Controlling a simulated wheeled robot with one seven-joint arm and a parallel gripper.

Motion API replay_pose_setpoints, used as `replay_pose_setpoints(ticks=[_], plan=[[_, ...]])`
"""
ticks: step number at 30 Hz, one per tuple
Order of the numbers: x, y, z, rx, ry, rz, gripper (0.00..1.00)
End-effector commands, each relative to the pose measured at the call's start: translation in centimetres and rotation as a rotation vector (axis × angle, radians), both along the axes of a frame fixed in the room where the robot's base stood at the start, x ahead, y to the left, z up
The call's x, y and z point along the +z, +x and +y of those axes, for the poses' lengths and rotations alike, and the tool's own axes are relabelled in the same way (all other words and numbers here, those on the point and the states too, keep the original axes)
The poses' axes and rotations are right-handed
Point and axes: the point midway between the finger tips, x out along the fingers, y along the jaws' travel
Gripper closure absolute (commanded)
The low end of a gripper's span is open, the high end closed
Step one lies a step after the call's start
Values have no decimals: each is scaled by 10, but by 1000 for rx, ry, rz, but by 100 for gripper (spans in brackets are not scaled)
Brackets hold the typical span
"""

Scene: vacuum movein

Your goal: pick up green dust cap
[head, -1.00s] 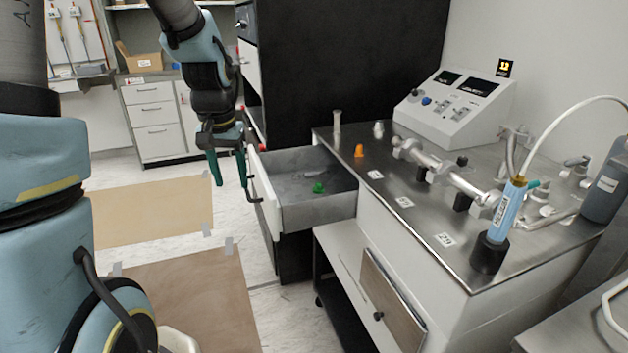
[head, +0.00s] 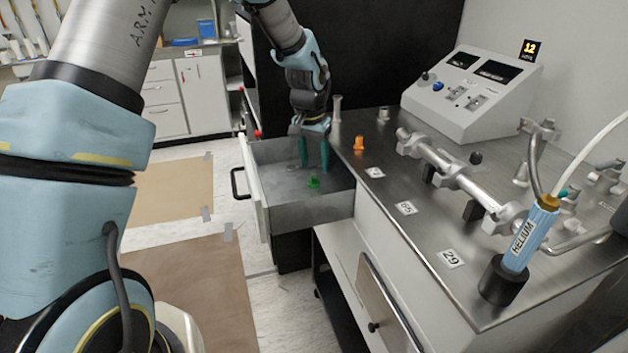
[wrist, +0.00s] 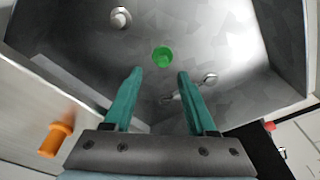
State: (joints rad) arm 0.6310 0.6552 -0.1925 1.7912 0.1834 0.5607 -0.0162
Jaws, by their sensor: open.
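The green dust cap (head: 314,183) lies on the floor of the open grey drawer (head: 336,203). In the wrist view the green dust cap (wrist: 162,57) shows ahead of the fingertips, roughly in line with the gap between them. My gripper (head: 314,168) hangs over the drawer with its green fingers pointing down. In the wrist view my gripper (wrist: 160,72) is open, with nothing between the fingers. The cap is apart from the fingers.
In the drawer, a pale round fitting (wrist: 121,18) and a small wrench-like metal piece (wrist: 190,90) lie near the cap. An orange cap (head: 359,143) stands on the steel bench top beside the drawer. Drawer walls surround the gripper's space. A helium cylinder (head: 528,236) stands at right.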

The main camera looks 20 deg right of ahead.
Motion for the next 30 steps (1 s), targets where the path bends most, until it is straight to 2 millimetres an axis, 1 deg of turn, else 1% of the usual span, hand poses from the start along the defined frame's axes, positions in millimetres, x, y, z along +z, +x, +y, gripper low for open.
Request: replay_pose_setpoints(ticks=[4,6,9,17,30], plan=[[-21,3,2,-1,4,4,43],[-32,3,0,-1,3,3,43],[-40,5,0,1,2,2,43],[-43,5,-1,1,1,0,43],[-43,5,-1,1,1,0,93]])
